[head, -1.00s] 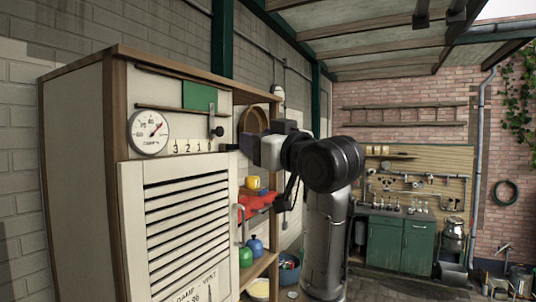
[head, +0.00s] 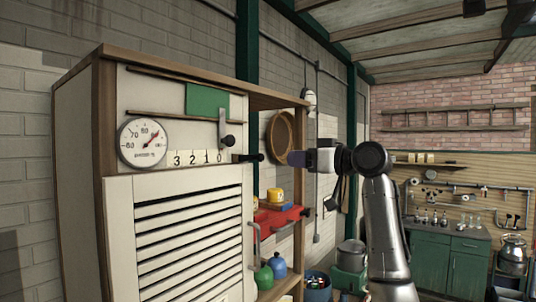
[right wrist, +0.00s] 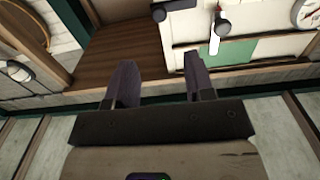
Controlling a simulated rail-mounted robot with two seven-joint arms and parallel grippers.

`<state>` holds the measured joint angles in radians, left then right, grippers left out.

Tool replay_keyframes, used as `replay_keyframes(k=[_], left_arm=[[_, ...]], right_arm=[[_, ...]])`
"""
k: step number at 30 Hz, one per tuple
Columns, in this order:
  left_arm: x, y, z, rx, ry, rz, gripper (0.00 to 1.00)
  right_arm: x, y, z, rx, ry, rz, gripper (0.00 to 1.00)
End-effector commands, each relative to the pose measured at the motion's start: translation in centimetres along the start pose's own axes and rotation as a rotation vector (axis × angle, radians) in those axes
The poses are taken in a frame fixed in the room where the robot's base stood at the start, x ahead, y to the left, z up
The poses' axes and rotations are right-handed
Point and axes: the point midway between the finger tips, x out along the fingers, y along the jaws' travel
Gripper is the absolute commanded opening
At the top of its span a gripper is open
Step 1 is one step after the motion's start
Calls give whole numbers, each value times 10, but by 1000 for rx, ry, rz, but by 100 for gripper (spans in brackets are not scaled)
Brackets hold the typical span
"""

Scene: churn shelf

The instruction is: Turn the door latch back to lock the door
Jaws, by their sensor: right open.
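The door (head: 122,230) is a cream slatted panel on the front of the wooden cabinet and looks closed. A dark latch (head: 248,158) lies about level near the door's upper right corner, its knob end to the right. It also shows at the top of the right wrist view (right wrist: 178,6). A pale upright lever with a dark knob (head: 229,141) is just above and left of it. My right gripper (head: 292,158) is open and empty, pointing left, to the right of the latch and apart from it. Its two purple fingers (right wrist: 162,85) stand apart. My left gripper is not in view.
A dial gauge (head: 142,142), a green panel (head: 206,101) and a number strip (head: 180,159) are above the door. A vertical handle (head: 256,245) is on its right side. Open shelves right of the door hold a red item (head: 275,220) and coloured kettles.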

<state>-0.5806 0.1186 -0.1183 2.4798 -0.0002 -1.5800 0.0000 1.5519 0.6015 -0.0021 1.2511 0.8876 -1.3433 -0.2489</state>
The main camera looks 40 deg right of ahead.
Motion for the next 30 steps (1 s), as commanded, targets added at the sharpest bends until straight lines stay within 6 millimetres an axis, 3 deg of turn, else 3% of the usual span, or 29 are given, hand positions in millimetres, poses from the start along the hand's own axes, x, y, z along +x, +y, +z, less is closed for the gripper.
replay_keyframes(k=[6,15,21,30], left_arm=[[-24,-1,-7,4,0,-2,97],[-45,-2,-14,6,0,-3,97],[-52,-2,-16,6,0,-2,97],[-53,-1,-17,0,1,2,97]], right_arm=[[44,-1,-5,2,-4,-2,49],[89,0,-3,2,-2,1,49],[105,0,-2,1,-2,1,49],[110,0,0,-1,-1,2,49]])
